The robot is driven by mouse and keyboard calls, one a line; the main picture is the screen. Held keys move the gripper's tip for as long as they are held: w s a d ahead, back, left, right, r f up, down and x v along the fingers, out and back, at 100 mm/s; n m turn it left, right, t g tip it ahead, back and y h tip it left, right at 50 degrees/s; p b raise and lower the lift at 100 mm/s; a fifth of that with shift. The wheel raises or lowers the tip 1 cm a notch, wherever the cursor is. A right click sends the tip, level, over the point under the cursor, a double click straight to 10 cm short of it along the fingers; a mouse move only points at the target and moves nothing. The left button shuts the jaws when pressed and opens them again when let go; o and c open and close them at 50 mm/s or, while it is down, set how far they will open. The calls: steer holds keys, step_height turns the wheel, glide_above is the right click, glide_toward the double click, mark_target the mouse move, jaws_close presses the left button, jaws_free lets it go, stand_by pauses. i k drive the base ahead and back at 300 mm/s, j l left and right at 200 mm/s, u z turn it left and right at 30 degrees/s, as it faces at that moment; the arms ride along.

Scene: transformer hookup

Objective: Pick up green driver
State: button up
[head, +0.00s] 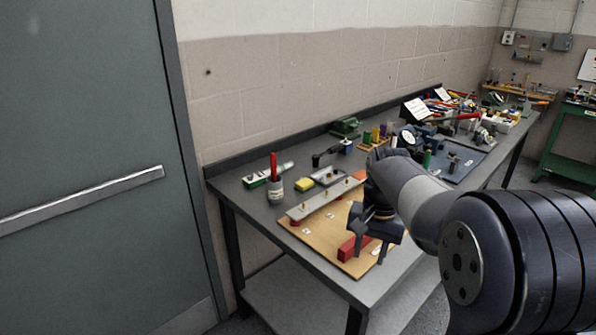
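Several small upright handles stand in a wooden rack (372,145) near the back of the bench. The one at its left end looks green (366,137) and may be the green driver; it is too small to be sure. Another green upright cylinder (427,158) stands farther right, by the dark mat, and I cannot tell if it is a driver. My gripper (371,248) points down over the front of the wooden board, its two fingers apart, near a red block (347,249). It is well in front of the rack, and no driver shows between its fingers.
A metal bar (325,199) lies across the wooden board (318,238). Vises and clutter fill the far right. My arm hides part of the bench.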

mark_target(257, 181)
steer(key=i+j+z, duration=0.3)
steer(key=j, duration=0.3)
steer(key=i+j+z, duration=0.3)
steer(key=j, duration=0.4)
steer(key=i+j+z, duration=0.15)
steer(key=j, duration=0.2)
steer(key=i+j, duration=0.15)
steer(key=j, duration=0.2)
steer(key=i+j, duration=0.1)
steer(key=j, duration=0.3)
steer(key=i+j, duration=0.15)
steer(key=j, duration=0.2)
steer(key=i+j, duration=0.15)
steer(key=j, duration=0.25)
